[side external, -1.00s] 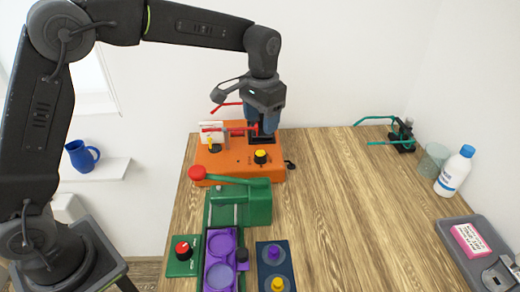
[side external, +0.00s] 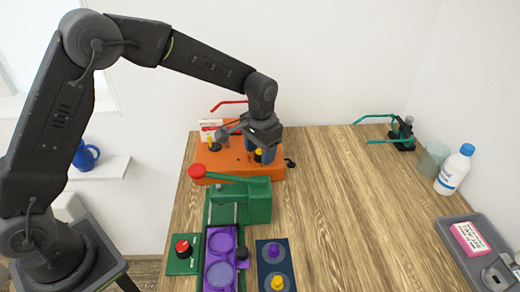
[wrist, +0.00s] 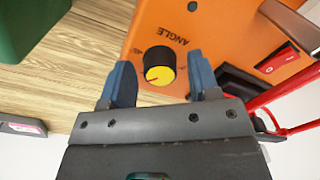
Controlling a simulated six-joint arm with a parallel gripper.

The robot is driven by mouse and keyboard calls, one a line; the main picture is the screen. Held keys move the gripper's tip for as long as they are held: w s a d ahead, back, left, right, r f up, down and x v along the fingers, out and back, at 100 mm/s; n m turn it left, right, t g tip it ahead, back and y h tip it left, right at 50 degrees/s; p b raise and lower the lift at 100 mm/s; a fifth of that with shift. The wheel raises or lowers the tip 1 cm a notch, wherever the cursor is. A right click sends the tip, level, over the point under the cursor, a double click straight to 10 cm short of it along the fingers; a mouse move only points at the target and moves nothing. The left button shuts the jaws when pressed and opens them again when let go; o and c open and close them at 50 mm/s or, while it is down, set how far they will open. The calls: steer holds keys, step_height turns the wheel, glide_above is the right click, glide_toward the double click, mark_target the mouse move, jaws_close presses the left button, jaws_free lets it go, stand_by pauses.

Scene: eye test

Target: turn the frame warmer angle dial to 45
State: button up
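The orange frame warmer (side external: 230,163) stands at the back left of the table. Its angle dial, a black knob with a yellow cap (wrist: 158,73), sits under the word ANGLE in the wrist view, with a small dark-red line on the cap. Small numbers beside it are too small to read surely. In the side view the dial (side external: 258,154) is partly covered by my gripper (side external: 262,150). My gripper (wrist: 160,65) is open, its blue fingers on either side of the knob with gaps. I cannot tell how far down they reach.
A red frame (wrist: 295,95) and red switch (wrist: 277,57) are close right of the fingers. A green press (side external: 255,203) with red-tipped lever (side external: 197,171) stands in front. The table's middle is clear.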

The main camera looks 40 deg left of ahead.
steer(key=c, duration=0.8)
steer(key=shift+c, duration=0.2)
steer(key=shift+m, duration=0.4)
steer(key=m, duration=0.3)
steer(key=shift+m, duration=2.6)
steer(key=o, duration=0.9)
